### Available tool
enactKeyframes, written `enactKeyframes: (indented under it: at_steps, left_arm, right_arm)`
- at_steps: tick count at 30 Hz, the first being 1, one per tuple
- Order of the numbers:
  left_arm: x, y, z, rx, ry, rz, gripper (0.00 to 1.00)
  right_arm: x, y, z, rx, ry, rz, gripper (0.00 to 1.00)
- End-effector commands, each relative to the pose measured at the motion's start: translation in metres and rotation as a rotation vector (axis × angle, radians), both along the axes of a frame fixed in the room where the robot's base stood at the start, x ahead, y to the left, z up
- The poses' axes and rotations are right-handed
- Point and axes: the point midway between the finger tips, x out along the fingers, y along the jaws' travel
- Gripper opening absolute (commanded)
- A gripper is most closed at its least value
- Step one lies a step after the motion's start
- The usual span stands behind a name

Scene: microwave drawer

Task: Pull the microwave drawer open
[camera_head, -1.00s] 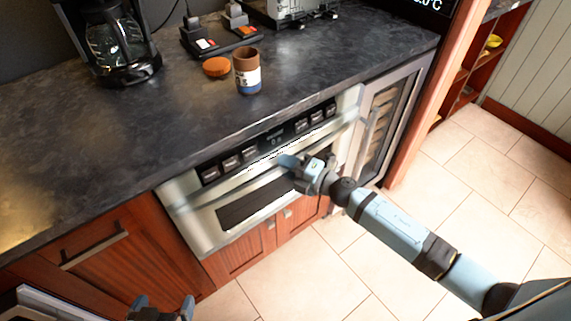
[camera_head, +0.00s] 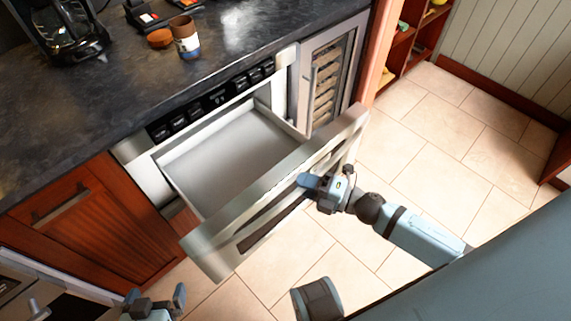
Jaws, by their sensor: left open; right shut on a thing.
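The microwave drawer (camera_head: 225,165) stands pulled out from the steel front under the counter. Its inside shows as an empty, pale grey tray. The drawer's steel front panel (camera_head: 215,250) is well clear of the control strip (camera_head: 215,98). My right gripper (camera_head: 312,183) is at the upper right part of the panel, shut on the drawer handle (camera_head: 262,222); the fingers partly hide the grip. My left gripper (camera_head: 155,302) is open and empty at the bottom left, apart from the drawer.
A glass-door cooler (camera_head: 328,75) stands right of the drawer. Tiled floor (camera_head: 430,130) is free to the right.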

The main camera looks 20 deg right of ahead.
Motion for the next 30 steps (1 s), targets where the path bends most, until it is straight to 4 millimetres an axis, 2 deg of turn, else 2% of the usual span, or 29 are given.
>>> enactKeyframes:
  at_steps: [3,9,15,25,26,28,29,30]
  left_arm:
    - [0.002,0.0,0.003,-0.001,-0.005,0.001,1.0]
    - [0.003,0.0,0.005,-0.001,-0.007,0.001,1.0]
    - [0.002,0.0,0.005,-0.002,-0.006,0.002,1.0]
    - [0.001,0.0,0.005,-0.002,-0.005,0.001,1.0]
    - [0.001,0.0,0.005,-0.002,-0.005,0.001,1.0]
    - [0.001,0.0,0.005,-0.002,-0.005,0.001,1.0]
    - [0.001,0.0,0.005,-0.002,-0.005,0.001,1.0]
    - [0.001,0.0,0.005,-0.002,-0.005,0.001,1.0]
  right_arm:
    - [-0.026,-0.009,0.0,0.001,0.004,0.0,0.0]
    - [-0.051,-0.019,0.0,0.0,0.001,-0.001,0.0]
    - [-0.06,-0.022,0.0,0.0,0.0,-0.001,0.0]
    - [-0.061,-0.022,0.0,0.0,-0.001,0.0,0.0]
    - [-0.061,-0.022,0.0,0.0,-0.001,0.0,0.32]
    - [-0.061,-0.022,0.0,0.0,-0.001,0.0,0.48]
    - [-0.061,-0.022,0.0,0.0,-0.001,0.0,0.53]
    - [-0.061,-0.022,0.0,-0.001,-0.001,0.0,0.53]
